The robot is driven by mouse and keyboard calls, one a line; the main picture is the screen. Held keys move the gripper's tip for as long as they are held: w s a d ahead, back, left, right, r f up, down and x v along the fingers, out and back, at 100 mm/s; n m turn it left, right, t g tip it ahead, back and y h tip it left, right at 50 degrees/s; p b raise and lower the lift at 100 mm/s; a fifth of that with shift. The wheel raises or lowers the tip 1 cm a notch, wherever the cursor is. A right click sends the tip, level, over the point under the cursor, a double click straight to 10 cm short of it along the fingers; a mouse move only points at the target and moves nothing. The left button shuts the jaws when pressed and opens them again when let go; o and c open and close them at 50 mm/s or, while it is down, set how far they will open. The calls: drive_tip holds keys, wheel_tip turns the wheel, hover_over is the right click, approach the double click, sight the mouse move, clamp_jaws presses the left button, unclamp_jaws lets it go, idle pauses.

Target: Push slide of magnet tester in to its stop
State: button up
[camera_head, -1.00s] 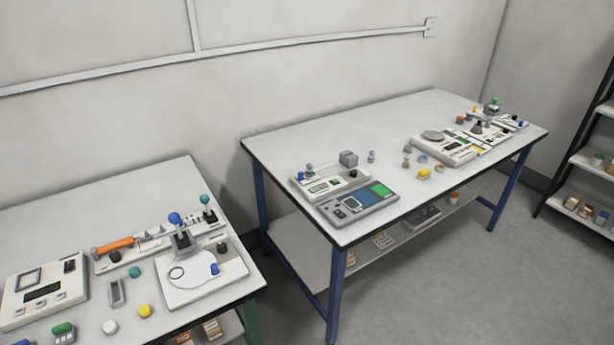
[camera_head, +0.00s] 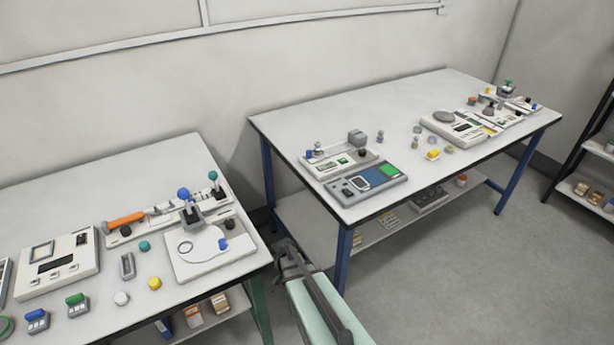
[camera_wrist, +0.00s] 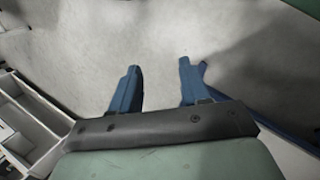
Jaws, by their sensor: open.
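I cannot tell for sure which device is the magnet tester. One candidate is the long white device (camera_head: 150,226) with an orange handle (camera_head: 126,218) at the back of the left table. Another is the pale device with a grey block (camera_head: 357,138) at the front left of the right table. No slide's position can be made out at this size. My gripper (camera_wrist: 157,68) is open and empty, its two blue fingers apart over bare floor in the wrist view. In the head view my gripper (camera_head: 289,260) is low between the two tables, away from both devices.
The left table (camera_head: 110,180) also holds a white plate device (camera_head: 208,262), a display unit (camera_head: 58,262) and several small knobs and weights. The right table (camera_head: 400,100) holds a blue-grey panel (camera_head: 367,184) and more instruments. A gap separates the tables. Shelves (camera_head: 590,170) stand at far right.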

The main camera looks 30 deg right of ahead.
drive_tip(key=w+d+r+m+t+h, duration=0.1)
drive_tip(key=w+d+r, duration=0.2)
drive_tip(key=w+r, duration=0.25)
drive_tip(key=w+d+r+m, duration=0.2)
drive_tip(key=w+d+r, duration=0.15)
drive_tip(key=w, duration=0.35)
drive_tip(key=m+t+h, duration=0.2)
drive_tip(key=m+t, duration=0.1)
drive_tip(key=t, duration=0.1)
approach(308, 151)
drive_tip(key=x, duration=0.9)
drive_tip(key=shift+c, duration=0.4)
clamp_jaws()
